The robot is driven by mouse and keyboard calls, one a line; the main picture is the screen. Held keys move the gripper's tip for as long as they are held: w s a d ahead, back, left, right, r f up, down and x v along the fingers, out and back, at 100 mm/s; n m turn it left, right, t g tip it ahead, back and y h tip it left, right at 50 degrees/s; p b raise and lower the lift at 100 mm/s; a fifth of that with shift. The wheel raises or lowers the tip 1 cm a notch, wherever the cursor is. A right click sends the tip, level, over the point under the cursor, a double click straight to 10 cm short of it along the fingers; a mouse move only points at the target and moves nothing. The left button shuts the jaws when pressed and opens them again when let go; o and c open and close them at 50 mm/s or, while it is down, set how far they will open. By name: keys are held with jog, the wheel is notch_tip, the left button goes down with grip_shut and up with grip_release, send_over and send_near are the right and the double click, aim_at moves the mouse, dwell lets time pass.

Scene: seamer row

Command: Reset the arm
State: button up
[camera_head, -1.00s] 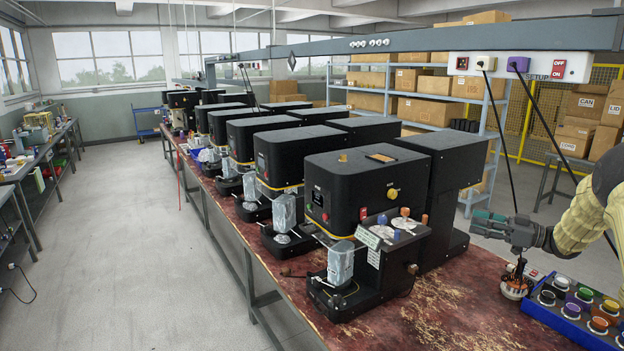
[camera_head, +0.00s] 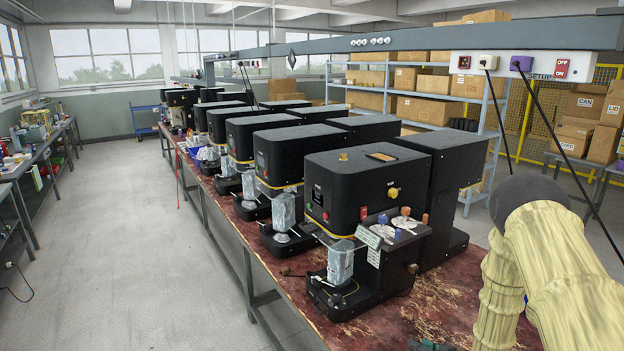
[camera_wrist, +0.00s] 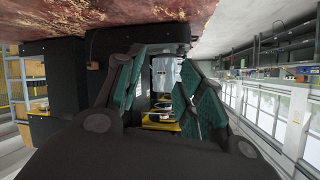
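My gripper (camera_wrist: 163,62) is open in the wrist view, with its two teal-padded fingers spread apart and nothing held between them. The wrist view is upside down. Beyond the gap between the fingers stands a silver can (camera_wrist: 166,76) at a black machine, apart from the fingers. In the head view my arm in its pale yellow sleeve (camera_head: 545,270) rises and bends at the right. A small teal bit shows at the bottom edge there; the rest of the gripper is out of that view.
A row of black seaming machines (camera_head: 365,190) stands along the worn red bench (camera_head: 385,325). The nearest machine holds a silver can (camera_head: 340,262). A switch panel (camera_head: 520,66) hangs from the overhead beam, with black cables below it. The floor left of the bench is clear.

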jog(key=s+a+f+m+g+h, duration=0.15)
jog(key=s+a+f+g, duration=0.25)
jog(key=s+f, duration=0.7)
jog(key=s+a+f+g+h, duration=0.1)
jog(key=s+a+g, duration=0.25)
jog(key=s, duration=1.35)
jog(key=s+a+g+h, duration=0.2)
jog(key=s+g, duration=0.2)
jog(key=s, duration=1.4)
notch_tip(320, 180, down, 12)
jog(key=b, duration=1.2)
jog(key=shift+s+a+f, duration=0.15)
jog(key=shift+s+a, duration=0.05)
jog(key=shift+s, duration=0.15)
jog(key=shift+a+g, duration=0.1)
jog(key=shift+g, duration=0.15)
jog(key=shift+c, duration=0.3)
